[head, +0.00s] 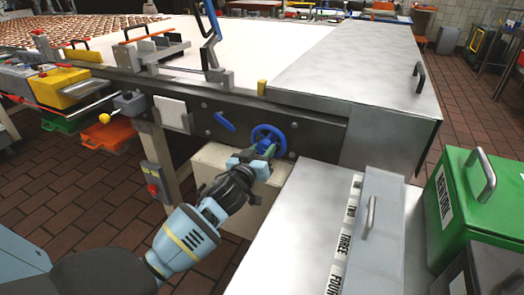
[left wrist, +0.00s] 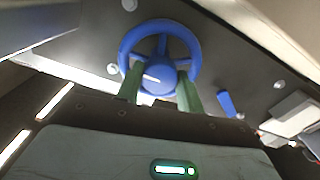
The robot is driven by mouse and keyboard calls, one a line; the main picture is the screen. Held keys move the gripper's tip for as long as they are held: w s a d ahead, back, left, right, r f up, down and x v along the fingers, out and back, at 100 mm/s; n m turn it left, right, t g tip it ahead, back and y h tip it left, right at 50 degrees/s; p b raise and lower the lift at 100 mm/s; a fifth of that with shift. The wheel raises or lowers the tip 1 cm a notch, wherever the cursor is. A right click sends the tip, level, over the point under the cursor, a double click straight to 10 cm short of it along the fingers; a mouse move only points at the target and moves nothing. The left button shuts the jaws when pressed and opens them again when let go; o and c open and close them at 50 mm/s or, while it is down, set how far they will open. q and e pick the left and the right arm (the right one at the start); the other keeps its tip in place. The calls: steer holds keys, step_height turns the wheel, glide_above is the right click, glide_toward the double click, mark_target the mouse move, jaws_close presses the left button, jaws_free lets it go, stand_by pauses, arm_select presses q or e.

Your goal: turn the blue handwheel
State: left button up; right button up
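The blue handwheel (head: 268,141) is mounted on the dark side rail of the conveyor machine, a little right of centre in the head view. In the left wrist view the handwheel (left wrist: 160,58) fills the upper middle, with a rim, spokes and a round hub. My left gripper (head: 262,156) reaches up to the wheel from below. In the left wrist view its two green fingers (left wrist: 160,88) stand apart, one on each side of the hub, at the lower part of the wheel. Whether they touch the hub or rim cannot be told. My right gripper is not in view.
A blue lever (head: 225,122) sits on the rail left of the wheel. A metal table (head: 291,230) with a numbered grey box (head: 372,225) stands at the right front, near a green bin (head: 470,200). A beige box (head: 213,160) lies below the rail.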

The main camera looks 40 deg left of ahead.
arm_select(q)
steer(key=shift+c, duration=0.6)
steer(key=shift+m, duration=0.4)
